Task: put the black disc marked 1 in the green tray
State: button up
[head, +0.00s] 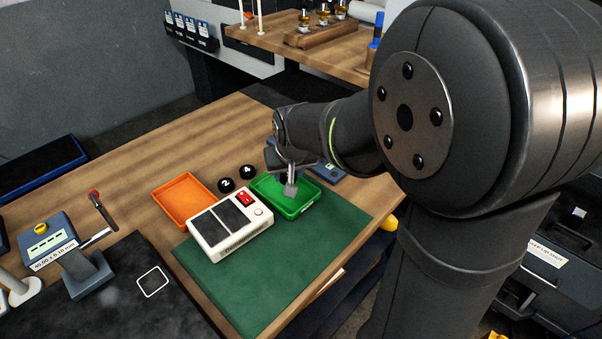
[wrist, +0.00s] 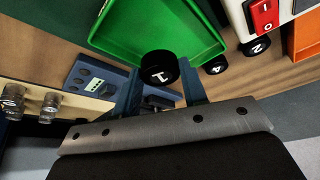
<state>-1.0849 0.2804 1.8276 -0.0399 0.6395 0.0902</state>
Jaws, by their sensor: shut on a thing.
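My gripper (wrist: 160,82) is shut on the black disc marked 1 (wrist: 158,70), which shows between its two fingers in the wrist view. In the head view my gripper (head: 289,188) points down over the green tray (head: 310,201), and the disc is mostly hidden there. The green tray also shows in the wrist view (wrist: 130,28), with the disc overlapping its wall. I cannot tell how high the disc is above the tray floor.
Black discs marked 2 (head: 226,185) and 4 (head: 247,172) lie left of the green tray. A white device (head: 230,224) with a red switch stands close in front. An orange tray (head: 184,198) is farther left. The green mat (head: 270,270) has free room in front.

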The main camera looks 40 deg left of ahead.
jog(key=shift+s+a+f, duration=0.25)
jog(key=shift+a+f, duration=0.2)
jog(key=shift+f, duration=1.85)
jog(key=shift+f, duration=0.15)
jog(key=o, duration=1.1)
